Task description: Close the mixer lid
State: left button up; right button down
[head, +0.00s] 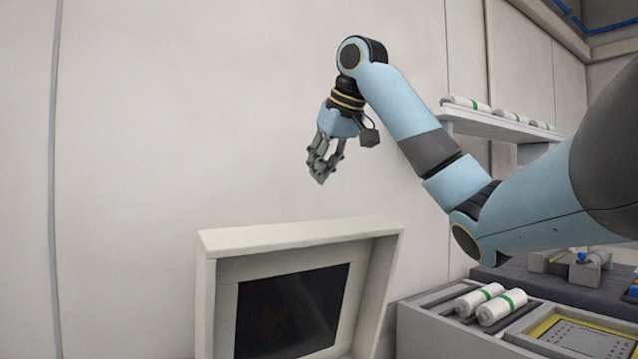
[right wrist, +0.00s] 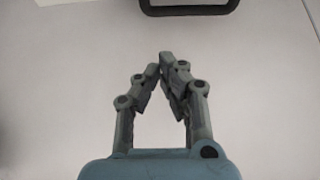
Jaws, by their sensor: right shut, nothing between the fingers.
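A pale framed panel with a dark window, which looks like the mixer lid (head: 222,288), stands raised and tilted in the lower middle of the head view. Its lower part is cut off by the picture edge, and the mixer body below it is not visible. My right gripper (head: 320,176) hangs above the panel's top edge, apart from it, with the fingers pointing down. In the right wrist view my right gripper (right wrist: 160,64) has its fingertips together with nothing between them. My left gripper is not in view.
At the lower right, a grey trolley (head: 418,328) carries white rolls with green bands (head: 490,302) and a yellow-edged tray (head: 585,340). A shelf (head: 480,123) behind my arm holds more rolls. A dark rounded frame (right wrist: 188,9) shows at the top of the right wrist view.

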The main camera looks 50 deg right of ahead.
aim_at(321, 247)
jog(key=x, duration=0.7)
jog(key=shift+w+f+p, duration=0.25)
jog(key=shift+p, duration=0.05)
jog(key=s, duration=0.2)
jog(key=s+a+f, duration=0.1)
jog(key=shift+s+b, duration=0.3)
jog(key=shift+s, duration=0.1)
jog(key=shift+a, duration=0.1)
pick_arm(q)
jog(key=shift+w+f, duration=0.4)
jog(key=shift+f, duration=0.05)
pick_arm(e)
jog(key=shift+f, duration=0.1)
